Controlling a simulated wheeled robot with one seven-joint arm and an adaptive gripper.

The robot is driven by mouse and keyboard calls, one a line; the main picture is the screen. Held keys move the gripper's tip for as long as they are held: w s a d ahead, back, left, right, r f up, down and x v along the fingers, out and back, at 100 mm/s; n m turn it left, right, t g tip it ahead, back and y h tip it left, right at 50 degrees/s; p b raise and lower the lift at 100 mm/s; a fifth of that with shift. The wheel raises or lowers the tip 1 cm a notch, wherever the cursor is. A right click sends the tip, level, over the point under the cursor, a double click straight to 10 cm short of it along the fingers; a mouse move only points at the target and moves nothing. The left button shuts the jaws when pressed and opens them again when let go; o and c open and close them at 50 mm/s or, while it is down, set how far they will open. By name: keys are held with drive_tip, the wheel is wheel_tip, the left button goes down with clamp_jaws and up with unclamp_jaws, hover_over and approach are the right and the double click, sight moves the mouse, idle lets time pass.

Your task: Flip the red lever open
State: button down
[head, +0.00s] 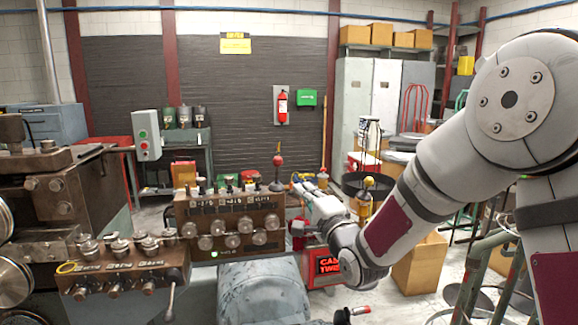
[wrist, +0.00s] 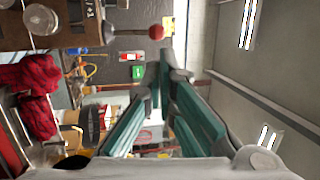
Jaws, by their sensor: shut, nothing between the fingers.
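A lever with a red ball knob (head: 278,160) stands upright on a dark stem behind the brown control panel. In the wrist view, which is turned sideways, the red knob (wrist: 156,32) shows just beyond and to the left of the fingertips, with its dark stem running left. My gripper (head: 298,184) is to the right of and below the knob in the head view. Its teal fingers (wrist: 166,58) meet at the tips in the wrist view, with nothing between them. I see a gap in the picture between fingers and knob; the depth is unclear.
The brown control panel (head: 232,227) with knobs stands left of my gripper. A second, red-tipped handle (head: 360,311) lies low in front. A rounded grey housing (head: 262,290) is below the panel. A red-framed sign (head: 327,264) stands beneath my wrist.

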sight(280, 160)
drive_tip(key=p+x, duration=0.1)
drive_tip(key=x, duration=1.3)
drive_tip(key=shift+f, duration=0.1)
drive_tip(key=shift+w, duration=0.1)
drive_tip(key=shift+w+a+r+g, duration=0.15)
drive_tip(key=shift+r+g, duration=0.15)
drive_tip(key=shift+g, duration=0.1)
drive_tip(key=shift+w+r+b, duration=0.1)
drive_tip(key=shift+w+b, duration=0.05)
drive_tip(key=shift+b, duration=0.15)
drive_tip(key=shift+w+r+h, duration=0.1)
drive_tip(key=shift+h, duration=0.2)
drive_tip(key=w+a+r+m+g+h+b, duration=0.1)
drive_tip(key=w+g+b, duration=0.3)
drive_tip(key=w+b, duration=0.4)
drive_tip(key=shift+a+r+g+h, duration=0.4)
drive_tip(key=shift+a+r+h, duration=0.1)
drive_tip(key=shift+a+r, duration=0.2)
